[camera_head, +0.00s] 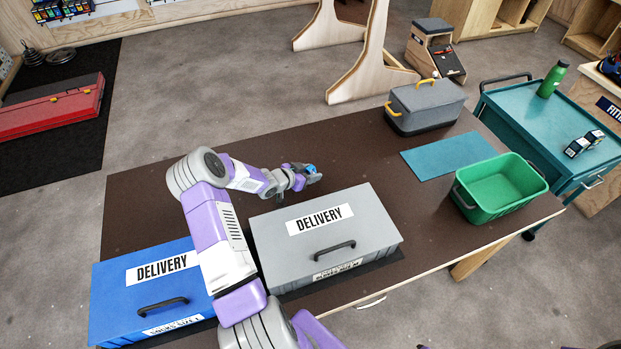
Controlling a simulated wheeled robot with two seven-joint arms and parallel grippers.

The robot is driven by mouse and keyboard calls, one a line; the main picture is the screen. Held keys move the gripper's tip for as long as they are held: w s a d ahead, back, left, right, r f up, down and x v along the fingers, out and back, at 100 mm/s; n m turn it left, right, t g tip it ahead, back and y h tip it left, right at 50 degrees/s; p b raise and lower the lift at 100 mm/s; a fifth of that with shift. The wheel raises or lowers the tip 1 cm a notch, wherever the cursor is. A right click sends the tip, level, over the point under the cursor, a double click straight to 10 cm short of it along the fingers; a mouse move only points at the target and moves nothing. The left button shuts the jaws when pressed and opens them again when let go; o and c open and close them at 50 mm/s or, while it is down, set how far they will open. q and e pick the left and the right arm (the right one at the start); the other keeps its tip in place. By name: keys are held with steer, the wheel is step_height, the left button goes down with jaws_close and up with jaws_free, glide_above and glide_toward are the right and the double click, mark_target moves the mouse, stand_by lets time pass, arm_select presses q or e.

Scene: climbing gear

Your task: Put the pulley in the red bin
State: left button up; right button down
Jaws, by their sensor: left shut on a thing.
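My left gripper (305,174) is shut on a small blue thing (310,169) over the dark table, behind the grey delivery box. It looks like the pulley, but it is small and partly hidden by the fingers. I see no red bin on the table. A green open bin (468,207) stands at the table's right end and looks empty. A long red case (48,108) lies on a black mat on the floor at the far left. My right gripper is not in view.
A grey delivery box (384,238) and a blue delivery box (108,275) stand along the table's front. A grey lidded box with yellow handles (425,108) and a flat teal mat (447,156) are at the back right. A teal cart (540,118) stands beyond. The table's middle is clear.

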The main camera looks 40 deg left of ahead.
arm_select(q)
steer(key=shift+f, duration=1.1)
steer(key=shift+f, duration=0.2)
steer(key=o, duration=1.1)
steer(key=shift+r, duration=0.1)
